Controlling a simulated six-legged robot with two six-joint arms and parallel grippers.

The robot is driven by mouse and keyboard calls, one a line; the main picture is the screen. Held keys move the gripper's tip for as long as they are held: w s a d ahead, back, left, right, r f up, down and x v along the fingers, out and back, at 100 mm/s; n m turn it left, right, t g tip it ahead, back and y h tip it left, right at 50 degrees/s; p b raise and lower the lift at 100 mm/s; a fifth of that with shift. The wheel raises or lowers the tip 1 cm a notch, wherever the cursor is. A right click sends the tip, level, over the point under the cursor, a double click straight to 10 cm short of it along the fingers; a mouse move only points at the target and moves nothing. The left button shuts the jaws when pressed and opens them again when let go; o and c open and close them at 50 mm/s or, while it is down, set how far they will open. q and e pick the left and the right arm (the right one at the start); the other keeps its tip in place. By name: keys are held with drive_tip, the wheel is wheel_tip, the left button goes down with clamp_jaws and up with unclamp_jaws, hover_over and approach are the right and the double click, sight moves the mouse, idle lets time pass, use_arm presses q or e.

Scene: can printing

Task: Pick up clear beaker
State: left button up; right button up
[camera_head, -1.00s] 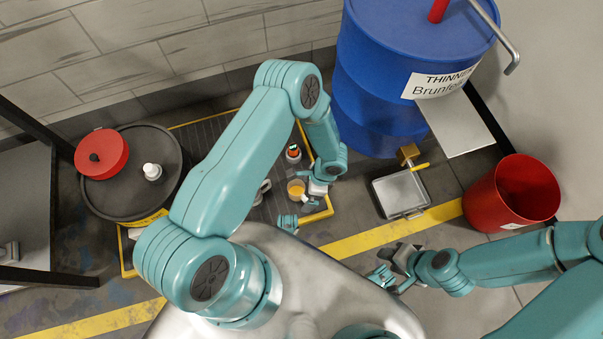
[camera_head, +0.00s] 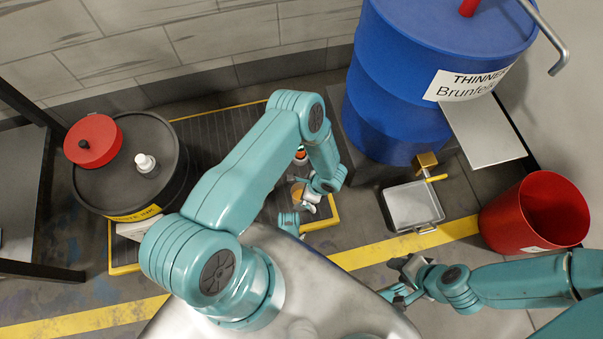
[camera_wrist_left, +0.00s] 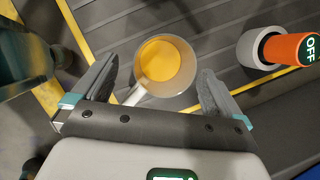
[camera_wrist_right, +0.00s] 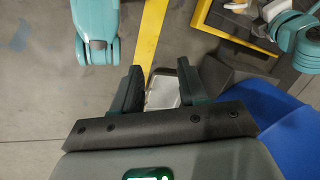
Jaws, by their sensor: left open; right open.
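The clear beaker (camera_wrist_left: 165,65) holds orange-yellow liquid and stands on a dark ribbed platform (camera_wrist_left: 205,20). In the head view the beaker (camera_head: 297,191) is partly hidden by my left arm. My left gripper (camera_head: 309,199) is open right at it. In the left wrist view the beaker sits between the two spread fingers, with a visible gap on the right side; contact on the left is unclear. My right gripper (camera_head: 398,281) is open and empty, away from the beaker, over the floor.
A blue thinner drum (camera_head: 395,95), a metal tray (camera_head: 413,205) and a red bucket (camera_head: 520,215) are to the right. A black drum (camera_head: 165,185) with a red can (camera_head: 92,140) is left.

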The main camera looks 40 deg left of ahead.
use_arm(q)
drive_tip(key=shift+a+f, duration=0.25)
drive_tip(key=shift+f, duration=0.25)
drive_tip(key=b+x, duration=0.3)
drive_tip(key=x, duration=0.1)
drive_tip(key=shift+a+f, duration=0.2)
drive_tip(key=shift+f, duration=0.1)
drive_tip(key=shift+r, duration=0.1)
drive_tip(key=c, duration=1.1)
